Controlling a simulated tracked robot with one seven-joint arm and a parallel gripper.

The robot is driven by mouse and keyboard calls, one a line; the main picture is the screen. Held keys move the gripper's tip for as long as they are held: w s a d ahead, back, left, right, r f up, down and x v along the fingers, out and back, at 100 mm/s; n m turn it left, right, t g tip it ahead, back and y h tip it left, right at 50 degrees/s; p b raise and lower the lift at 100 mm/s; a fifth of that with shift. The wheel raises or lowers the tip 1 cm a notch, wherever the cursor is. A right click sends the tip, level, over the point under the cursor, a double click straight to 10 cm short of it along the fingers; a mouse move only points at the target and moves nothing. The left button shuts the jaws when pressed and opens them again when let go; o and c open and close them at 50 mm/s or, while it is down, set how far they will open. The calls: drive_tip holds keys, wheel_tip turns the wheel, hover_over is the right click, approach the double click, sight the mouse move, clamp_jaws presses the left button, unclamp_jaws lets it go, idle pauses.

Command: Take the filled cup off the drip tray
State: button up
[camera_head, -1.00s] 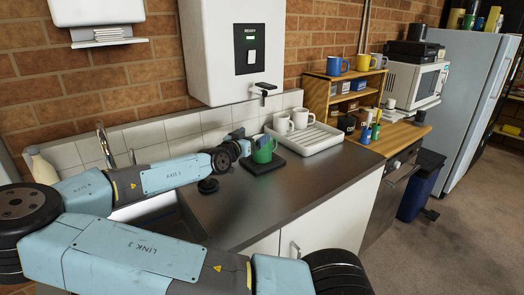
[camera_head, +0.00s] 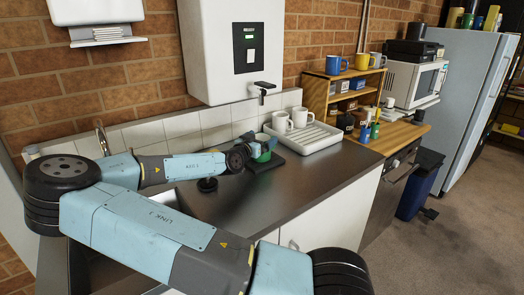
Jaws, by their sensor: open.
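The green cup (camera_head: 266,155) stands on the black drip tray (camera_head: 273,163) on the metal counter, below the white water heater. My gripper (camera_head: 258,149) is open and reaches in from the left at the cup's height. Its fingers are at the cup and hide part of its upper left side. I cannot tell whether they touch it. The contents of the cup are not clear from here.
A white rack (camera_head: 318,142) with two white mugs (camera_head: 291,120) stands just right of the drip tray. The water heater (camera_head: 233,50) and its tap (camera_head: 263,88) hang above the cup. The counter (camera_head: 245,195) in front is clear.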

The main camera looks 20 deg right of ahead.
drive_tip(key=shift+w+d, duration=0.25)
drive_tip(key=shift+d, duration=0.15)
drive_tip(key=shift+c, duration=0.2)
drive_tip(key=c, duration=1.4)
